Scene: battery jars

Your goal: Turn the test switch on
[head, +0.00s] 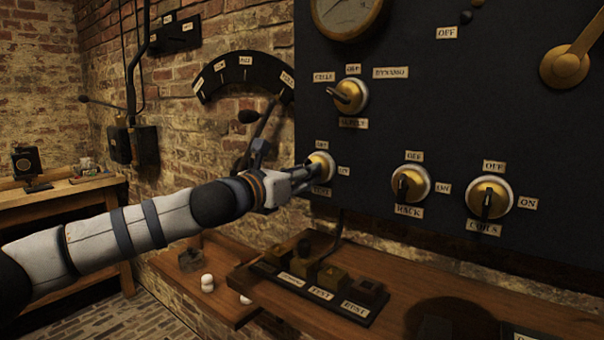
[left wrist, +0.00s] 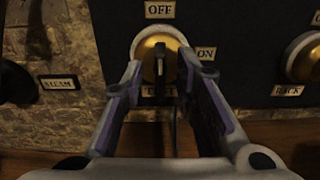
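The test switch (head: 322,163) is a round brass knob with a pale rim and a dark lever, on the black panel. In the left wrist view the switch (left wrist: 158,52) has OFF above, ON to its right and a partly hidden TEST label below. Its dark lever stands upright, in line with the OFF label. My left gripper (head: 307,178) is at the switch. In the left wrist view its fingers (left wrist: 162,78) are spread, one on each side of the knob's lower part, with the lever between them. I cannot tell whether they touch it. My right gripper is not in view.
The rack switch (head: 411,184) and coils switch (head: 489,197) sit to the right on the panel. The cells/dynamo switch (head: 349,96) is above. A wooden shelf (head: 430,290) with a row of labelled keys (head: 320,285) runs below. A black lever (head: 262,125) stands left of the panel.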

